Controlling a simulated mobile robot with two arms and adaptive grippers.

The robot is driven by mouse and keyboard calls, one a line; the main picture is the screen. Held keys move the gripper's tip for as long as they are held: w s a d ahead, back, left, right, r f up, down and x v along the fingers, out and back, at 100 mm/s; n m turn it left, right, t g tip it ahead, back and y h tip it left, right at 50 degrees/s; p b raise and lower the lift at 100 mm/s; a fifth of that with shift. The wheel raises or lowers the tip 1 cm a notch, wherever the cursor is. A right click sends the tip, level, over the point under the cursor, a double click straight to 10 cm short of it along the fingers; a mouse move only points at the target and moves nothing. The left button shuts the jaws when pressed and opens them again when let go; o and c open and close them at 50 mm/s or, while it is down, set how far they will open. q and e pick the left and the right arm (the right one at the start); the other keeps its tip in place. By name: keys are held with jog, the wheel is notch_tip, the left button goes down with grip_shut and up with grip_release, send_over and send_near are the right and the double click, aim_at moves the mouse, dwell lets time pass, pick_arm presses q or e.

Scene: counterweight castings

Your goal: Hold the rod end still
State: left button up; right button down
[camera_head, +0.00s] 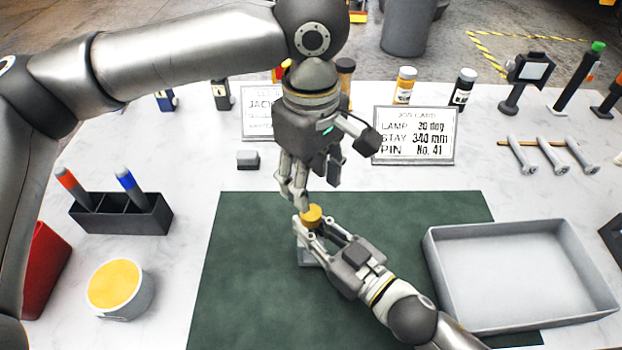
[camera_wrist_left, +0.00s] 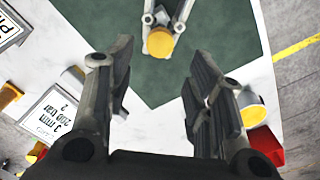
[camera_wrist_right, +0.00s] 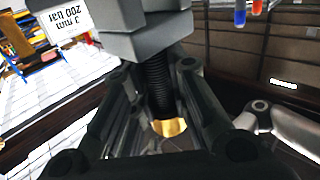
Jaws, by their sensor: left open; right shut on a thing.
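The rod is black and threaded, with a brass-yellow end (camera_head: 311,215) facing up over the green mat. A grey casting (camera_head: 307,257) sits under it, partly hidden by my right gripper. My right gripper (camera_head: 318,228) is shut on the rod. In the right wrist view the dark thread (camera_wrist_right: 158,85) runs between its fingers, from grey blocks (camera_wrist_right: 140,42) to the brass end (camera_wrist_right: 170,127). My left gripper (camera_head: 312,190) is open and empty, just above the brass end. In the left wrist view the brass end (camera_wrist_left: 160,42) lies beyond its parted fingers.
The green mat (camera_head: 250,270) is clear at left. A grey tray (camera_head: 520,270) stands empty at right. A pen holder (camera_head: 120,215), a yellow-filled tub (camera_head: 115,288) and a red bin (camera_head: 45,265) are at left. A job card (camera_head: 414,135), bottles and bolts (camera_head: 522,155) stand behind.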

aim_at(311, 212)
pick_arm(q)
jog(key=shift+f, duration=4.05)
jog(key=c, duration=1)
jog(key=o, duration=1.1)
jog(key=shift+c, duration=0.2)
jog(key=shift+r, duration=2.3)
jog(key=o, duration=0.6)
jog(key=shift+c, duration=0.2)
